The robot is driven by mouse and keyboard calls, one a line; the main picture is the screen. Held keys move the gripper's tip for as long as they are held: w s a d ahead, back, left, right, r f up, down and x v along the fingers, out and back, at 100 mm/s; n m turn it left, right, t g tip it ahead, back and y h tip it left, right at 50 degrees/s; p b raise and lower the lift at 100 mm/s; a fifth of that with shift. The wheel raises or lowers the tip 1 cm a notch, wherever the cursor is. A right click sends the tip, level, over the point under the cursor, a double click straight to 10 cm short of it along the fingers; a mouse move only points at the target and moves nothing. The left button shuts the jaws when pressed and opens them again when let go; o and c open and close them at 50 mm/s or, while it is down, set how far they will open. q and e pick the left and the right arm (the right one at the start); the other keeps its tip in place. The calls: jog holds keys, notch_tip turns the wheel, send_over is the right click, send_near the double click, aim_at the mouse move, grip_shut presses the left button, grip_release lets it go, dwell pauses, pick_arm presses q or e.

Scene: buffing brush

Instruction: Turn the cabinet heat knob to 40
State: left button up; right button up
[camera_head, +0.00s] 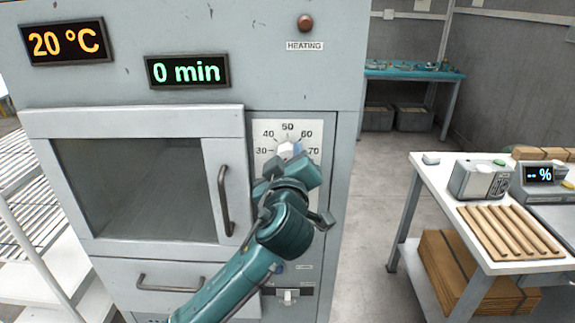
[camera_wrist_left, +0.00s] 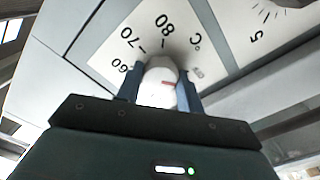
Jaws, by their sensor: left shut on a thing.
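The heat knob (camera_head: 288,149) is a round white knob on the cabinet's front panel. A printed scale (camera_head: 287,128) with 30, 40, 50, 60 and 70 shows around it. My left gripper (camera_head: 286,164) is at the knob from below, hiding its lower part. In the left wrist view the fingers are shut on either side of the knob (camera_wrist_left: 158,82). A red mark shows on the knob's face, but I cannot tell which number it points to. The orange display (camera_head: 64,41) reads 20 °C. My right gripper is not in view.
The green display (camera_head: 187,71) reads 0 min. The cabinet door (camera_head: 140,190) with its handle (camera_head: 224,200) is shut, left of my arm. A second dial (camera_wrist_left: 270,25) is partly seen in the wrist view. A white table (camera_head: 440,172) stands right, across open floor.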

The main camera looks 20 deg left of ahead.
pick_arm(q)
jog(key=m+p, duration=0.2)
jog(key=m, duration=1)
jog(key=shift+f, duration=0.1)
jog(key=shift+m, duration=2.1)
jog(key=o, duration=1)
